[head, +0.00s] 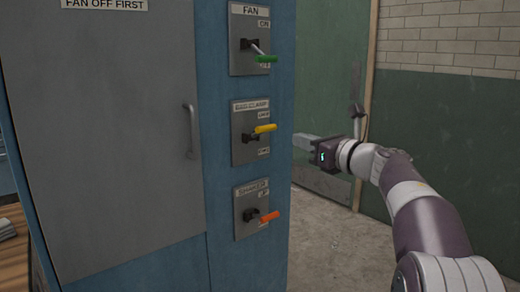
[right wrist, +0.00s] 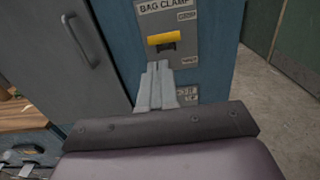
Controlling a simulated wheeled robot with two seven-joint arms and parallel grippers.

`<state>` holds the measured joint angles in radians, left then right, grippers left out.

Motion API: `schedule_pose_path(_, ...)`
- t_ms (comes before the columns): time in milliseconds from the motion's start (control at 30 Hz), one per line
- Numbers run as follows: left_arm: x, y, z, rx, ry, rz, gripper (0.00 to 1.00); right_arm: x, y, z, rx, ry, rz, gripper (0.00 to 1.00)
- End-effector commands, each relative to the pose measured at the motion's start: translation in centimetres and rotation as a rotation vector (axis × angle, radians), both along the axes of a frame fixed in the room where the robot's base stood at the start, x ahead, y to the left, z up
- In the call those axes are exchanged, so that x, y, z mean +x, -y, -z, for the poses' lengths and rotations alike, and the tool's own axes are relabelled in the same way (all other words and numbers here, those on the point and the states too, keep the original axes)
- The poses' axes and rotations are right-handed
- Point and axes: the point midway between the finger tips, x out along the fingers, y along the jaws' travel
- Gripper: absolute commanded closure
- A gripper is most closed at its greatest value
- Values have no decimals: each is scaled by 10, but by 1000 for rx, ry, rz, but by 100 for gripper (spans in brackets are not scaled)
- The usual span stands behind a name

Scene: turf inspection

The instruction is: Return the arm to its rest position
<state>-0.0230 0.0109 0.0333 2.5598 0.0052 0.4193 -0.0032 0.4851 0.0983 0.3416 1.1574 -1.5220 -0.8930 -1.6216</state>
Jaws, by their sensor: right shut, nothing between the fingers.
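My right arm comes in from the right in the head view. Its gripper (head: 301,140) is shut and empty, just to the right of the blue cabinet's edge. In the right wrist view the shut fingers (right wrist: 155,72) appear just below the yellow lever (right wrist: 165,38) of the BAG CLAMP plate; there is no clear contact. In the head view the yellow lever (head: 264,129) sticks out to the right, tilted slightly up. My left gripper is not in view.
The blue cabinet (head: 276,190) also has a green FAN lever (head: 266,58) and an orange lever (head: 269,217). A grey door (head: 110,140) with a handle covers its left part. A green door (head: 328,80) stands behind. Concrete floor (head: 325,240) is clear right of the cabinet.

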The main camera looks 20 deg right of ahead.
Motion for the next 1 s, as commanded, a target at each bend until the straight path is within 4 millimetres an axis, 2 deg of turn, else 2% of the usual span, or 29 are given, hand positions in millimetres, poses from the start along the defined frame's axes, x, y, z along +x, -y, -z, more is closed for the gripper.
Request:
schedule_pose_path(67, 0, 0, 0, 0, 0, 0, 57, 0, 0, 0, 18, -8, 0, 100)
schedule_pose_path(133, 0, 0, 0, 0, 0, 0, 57, 3, 8, -1, 112, -42, 37, 100)
schedule_pose_path(167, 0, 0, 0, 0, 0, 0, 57, 6, 16, -3, 202, -58, 76, 100)
schedule_pose_path(233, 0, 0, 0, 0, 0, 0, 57, 15, 51, 20, 590, -147, 229, 100)
schedule_pose_path(267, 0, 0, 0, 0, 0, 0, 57, 15, 69, 37, 800, -188, 312, 100)
schedule_pose_path(300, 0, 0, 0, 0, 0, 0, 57, 13, 85, 68, 1087, -247, 424, 100)
schedule_pose_path(333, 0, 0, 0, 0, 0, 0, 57, 8, 92, 94, 1289, -287, 506, 100)
schedule_pose_path(367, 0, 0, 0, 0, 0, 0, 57, 2, 96, 120, 1474, -323, 588, 100)
schedule_pose_path(400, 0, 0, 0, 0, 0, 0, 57, -10, 95, 156, 1696, -364, 700, 100)
schedule_pose_path(433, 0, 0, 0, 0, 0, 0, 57, -21, 92, 184, 1846, -390, 787, 100)
schedule_pose_path(500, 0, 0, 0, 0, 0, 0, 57, -53, 76, 244, 2145, -436, 1003, 100)
schedule_pose_path(600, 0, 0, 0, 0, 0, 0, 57, -106, 41, 313, 2440, -458, 1322, 100)
schedule_pose_path(700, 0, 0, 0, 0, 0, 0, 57, -158, 6, 358, 2595, -444, 1610, 100)
schedule_pose_path(733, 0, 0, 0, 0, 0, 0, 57, -173, -4, 369, -2608, 434, -1679, 100)
schedule_pose_path(900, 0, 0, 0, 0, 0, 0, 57, -249, -55, 409, -2256, 348, -1765, 100)
schedule_pose_path(1000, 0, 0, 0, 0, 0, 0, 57, -290, -85, 422, -2127, 371, -1831, 100)
